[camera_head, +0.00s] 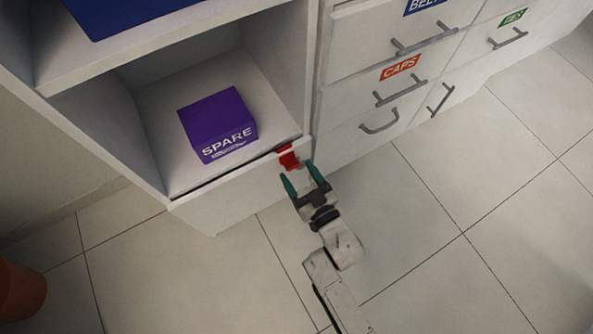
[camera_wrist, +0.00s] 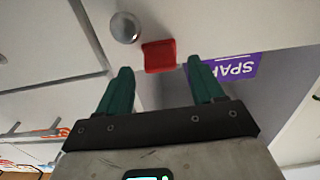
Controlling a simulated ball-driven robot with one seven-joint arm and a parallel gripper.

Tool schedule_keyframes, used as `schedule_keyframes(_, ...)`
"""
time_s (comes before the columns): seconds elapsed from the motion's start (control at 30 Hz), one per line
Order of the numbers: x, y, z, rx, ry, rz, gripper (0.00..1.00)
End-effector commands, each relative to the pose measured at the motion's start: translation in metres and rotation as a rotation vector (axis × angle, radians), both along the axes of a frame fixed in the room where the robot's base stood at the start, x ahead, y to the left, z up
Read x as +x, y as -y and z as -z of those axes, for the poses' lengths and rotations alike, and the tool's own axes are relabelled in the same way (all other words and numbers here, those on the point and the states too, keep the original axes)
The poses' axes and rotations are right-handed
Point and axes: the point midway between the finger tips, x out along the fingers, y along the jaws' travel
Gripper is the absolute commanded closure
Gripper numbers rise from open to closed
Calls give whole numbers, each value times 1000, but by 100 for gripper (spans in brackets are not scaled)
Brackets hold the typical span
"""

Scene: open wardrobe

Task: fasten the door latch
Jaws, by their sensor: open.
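A red latch piece (camera_head: 287,157) sits on the white front edge of the open compartment, near the upright between the compartment and the drawers. In the wrist view the red latch (camera_wrist: 159,56) lies ahead of and between my fingers, with a round silver knob (camera_wrist: 125,27) beside it on the left. My gripper (camera_head: 303,179) is open, its two green fingers pointing at the latch from the front. In the wrist view my gripper (camera_wrist: 160,72) has nothing visible between its jaws. Whether the fingers touch the latch is hard to tell. I cannot clearly make out a door panel.
A purple SPARE box (camera_head: 217,124) stands in the open compartment behind the latch. A blue box (camera_head: 120,12) is on the shelf above. Drawers with grey handles (camera_head: 400,91) are to the right. An orange-brown container (camera_head: 20,289) stands lower left. The tiled floor (camera_head: 440,200) is otherwise clear.

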Motion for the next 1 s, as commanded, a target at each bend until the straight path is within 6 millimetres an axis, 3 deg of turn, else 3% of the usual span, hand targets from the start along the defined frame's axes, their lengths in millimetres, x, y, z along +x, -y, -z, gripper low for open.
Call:
schedule_keyframes(0.2, 12, -9, 0, 1, 1, -2, 33)
schedule_keyframes(0.47, 13, -10, -1, 0, 0, -1, 33)
schedule_keyframes(1.0, 13, -9, 0, 0, 0, -1, 83)
